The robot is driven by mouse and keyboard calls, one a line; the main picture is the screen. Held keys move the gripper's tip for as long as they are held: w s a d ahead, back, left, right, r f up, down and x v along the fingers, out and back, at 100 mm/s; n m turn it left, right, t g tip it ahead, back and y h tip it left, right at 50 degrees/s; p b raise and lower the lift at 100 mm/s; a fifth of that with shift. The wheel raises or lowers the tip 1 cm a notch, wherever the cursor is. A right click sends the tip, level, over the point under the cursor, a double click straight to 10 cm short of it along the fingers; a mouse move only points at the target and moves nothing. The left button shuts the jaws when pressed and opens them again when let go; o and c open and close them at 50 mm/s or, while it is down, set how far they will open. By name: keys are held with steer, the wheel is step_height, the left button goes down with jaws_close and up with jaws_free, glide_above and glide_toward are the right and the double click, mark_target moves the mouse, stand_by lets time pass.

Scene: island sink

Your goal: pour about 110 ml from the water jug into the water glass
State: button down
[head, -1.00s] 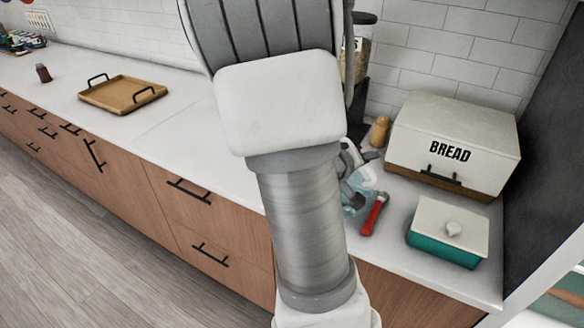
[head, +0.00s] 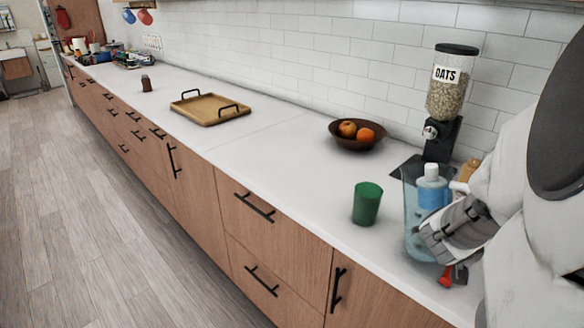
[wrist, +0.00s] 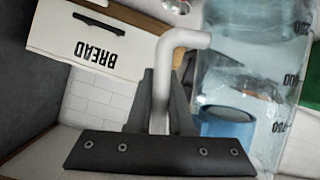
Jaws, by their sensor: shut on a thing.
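The water jug (head: 412,215) is clear and bluish, near upright at the right of the head view. In the wrist view the jug (wrist: 245,75) shows measuring marks and a pale handle (wrist: 160,85). My gripper (head: 445,235) is shut on that handle; in the wrist view its dark jaws (wrist: 160,110) are around the handle. I cannot tell whether the jug's base touches the counter. A green tumbler (head: 366,204), the only drinking vessel in view, stands upright on the counter left of the jug. Its inside is mostly hidden.
A white-capped bottle (head: 432,178) shows at the jug. An oats dispenser (head: 445,95) and fruit bowl (head: 345,138) stand behind. A red-handled item (head: 450,277) lies below my gripper. A wooden tray (head: 210,108) is farther left. The counter between tumbler and tray is clear.

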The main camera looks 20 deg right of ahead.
steer(key=shift+s+d+f+m+t+b, duration=0.1)
steer(key=shift+s+f+m+t+b, duration=0.35)
steer(key=shift+b, duration=1)
steer(key=shift+w+d+f+m+t+b, duration=0.15)
steer(key=shift+f+m+b, duration=0.3)
steer(key=shift+f+b, duration=0.7)
steer(key=shift+s+r+b, duration=0.1)
steer(key=shift+b, duration=0.65)
steer(key=shift+t, duration=0.3)
